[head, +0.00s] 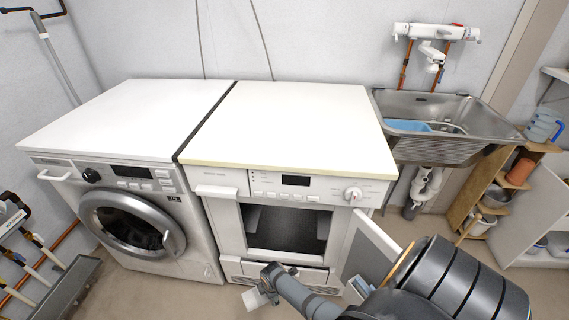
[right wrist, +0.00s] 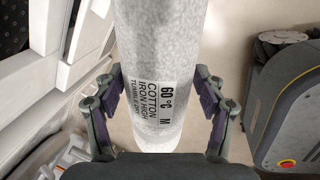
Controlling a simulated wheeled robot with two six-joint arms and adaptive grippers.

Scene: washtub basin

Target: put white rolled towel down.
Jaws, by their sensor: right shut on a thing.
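The white rolled towel (right wrist: 160,50) stretches from the top edge of the right wrist view to the lower middle. A printed care label (right wrist: 153,101) is on its side. My right gripper (right wrist: 160,85) is shut on it, with one finger on each side. In the head view my right gripper (head: 268,284) is low in front of the open dryer (head: 290,187). The far end of the towel is out of frame. My left gripper is not in view.
The white top (head: 290,120) over the dryer is bare, as is the top (head: 130,115) over the closed washing machine (head: 128,218). The dryer door (head: 368,246) stands open to the right. A metal sink (head: 435,110) holds a blue item. Shelves (head: 495,195) stand at the right.

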